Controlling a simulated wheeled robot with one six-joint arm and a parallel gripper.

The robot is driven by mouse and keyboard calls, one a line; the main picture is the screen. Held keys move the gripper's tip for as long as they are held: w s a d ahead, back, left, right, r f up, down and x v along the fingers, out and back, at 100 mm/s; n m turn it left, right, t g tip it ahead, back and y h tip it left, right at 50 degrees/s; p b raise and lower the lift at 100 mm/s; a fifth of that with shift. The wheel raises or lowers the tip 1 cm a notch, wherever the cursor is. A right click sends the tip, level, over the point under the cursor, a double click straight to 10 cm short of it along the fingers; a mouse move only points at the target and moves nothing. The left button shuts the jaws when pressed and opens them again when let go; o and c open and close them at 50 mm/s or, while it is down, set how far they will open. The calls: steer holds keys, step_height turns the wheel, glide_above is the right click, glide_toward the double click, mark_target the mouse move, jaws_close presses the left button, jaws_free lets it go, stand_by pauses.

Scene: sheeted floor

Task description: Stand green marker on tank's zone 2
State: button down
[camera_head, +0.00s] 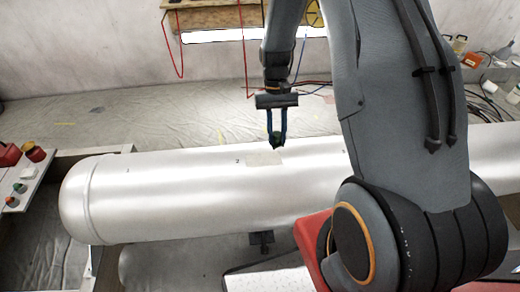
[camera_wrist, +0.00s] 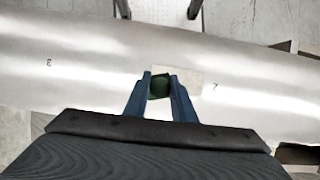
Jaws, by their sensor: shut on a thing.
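My gripper (camera_head: 277,143) is shut on the green marker (camera_wrist: 160,84), a small dark green block between the blue fingertips. The marker (camera_head: 276,137) also shows in the head view, partly hidden by the fingers. The tank (camera_head: 180,195) is a long silver cylinder lying on its side. A beige patch (camera_head: 263,158) lies on its top, with a small dark mark like a 2 to its left. In the wrist view the marker overlaps the left part of the patch (camera_wrist: 188,76). I cannot tell whether the marker touches the tank.
A white panel (camera_head: 22,178) at the far left carries small red and green items. A wooden shelf (camera_head: 210,18) with hanging cables is on the back wall. Bottles (camera_head: 459,45) and loose cables lie at the back right. The sheeted floor (camera_head: 170,118) behind the tank is mostly clear.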

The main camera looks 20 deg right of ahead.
steer(key=a+r+m+y+p, duration=0.1)
steer(key=a+r+m, duration=0.3)
steer(key=shift+t, duration=0.3)
steer(key=shift+s+a+f+p, duration=0.15)
steer(key=shift+f+p, duration=0.35)
steer(key=shift+f, duration=1.8)
steer(key=shift+a+f+p, duration=0.15)
steer(key=shift+f+p, duration=0.35)
steer(key=shift+f, duration=1.8)
steer(key=shift+f, duration=0.1)
steer(key=c, duration=1.5)
jaws_free()
